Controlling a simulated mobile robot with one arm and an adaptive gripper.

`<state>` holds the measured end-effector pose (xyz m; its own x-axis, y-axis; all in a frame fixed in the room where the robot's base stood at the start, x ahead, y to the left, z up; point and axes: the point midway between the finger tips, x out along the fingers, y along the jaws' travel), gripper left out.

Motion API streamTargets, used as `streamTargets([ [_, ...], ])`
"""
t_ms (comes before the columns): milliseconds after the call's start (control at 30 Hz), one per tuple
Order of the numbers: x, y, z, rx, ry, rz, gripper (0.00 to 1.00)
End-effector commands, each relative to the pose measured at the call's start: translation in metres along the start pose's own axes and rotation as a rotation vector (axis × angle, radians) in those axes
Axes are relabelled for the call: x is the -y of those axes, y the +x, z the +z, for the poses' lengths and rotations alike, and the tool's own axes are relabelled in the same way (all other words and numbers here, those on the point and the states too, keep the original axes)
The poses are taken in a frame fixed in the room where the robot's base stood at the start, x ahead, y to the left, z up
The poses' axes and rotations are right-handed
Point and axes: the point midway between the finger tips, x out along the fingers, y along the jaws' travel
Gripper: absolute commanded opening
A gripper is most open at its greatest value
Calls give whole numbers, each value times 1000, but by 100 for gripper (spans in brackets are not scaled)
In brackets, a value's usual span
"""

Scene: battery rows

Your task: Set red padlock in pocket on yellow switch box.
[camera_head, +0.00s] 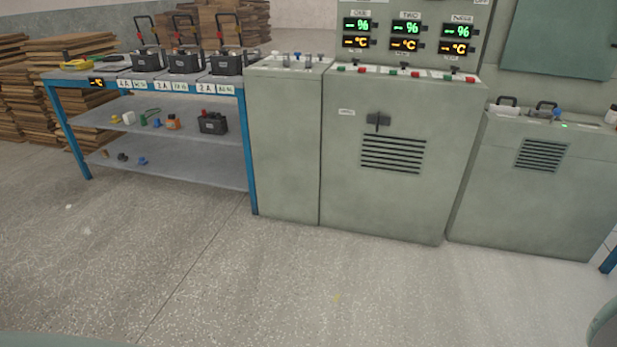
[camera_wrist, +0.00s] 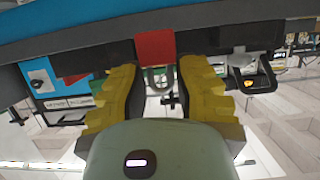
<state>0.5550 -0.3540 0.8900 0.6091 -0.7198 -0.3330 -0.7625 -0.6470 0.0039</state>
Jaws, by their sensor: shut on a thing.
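In the wrist view my gripper (camera_wrist: 160,62), with yellow fingers and dark inner pads, is shut on the red padlock (camera_wrist: 155,46). The red body sits between the fingertips, and a grey shackle-like loop shows below it in the picture. The finger contact itself is partly hidden. I cannot make out the yellow switch box or its pocket for certain in either view. A small yellow patch shows right of the fingers in the wrist view, too small to identify. My gripper is not in the head view.
In the head view a blue-framed bench (camera_head: 247,150) carries several black batteries (camera_head: 146,61) and a yellow item (camera_head: 78,64). Grey-green cabinets (camera_head: 385,190) stand to its right. The speckled floor (camera_head: 250,290) in front is clear. A blue band (camera_wrist: 80,30) crosses the wrist view's top.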

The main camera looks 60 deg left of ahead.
Motion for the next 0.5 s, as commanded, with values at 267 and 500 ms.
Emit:
streamTargets([
  [267,22,26,-6,0,-2,-6,0],
  [500,23,33,14,5,-4,-5,0],
])
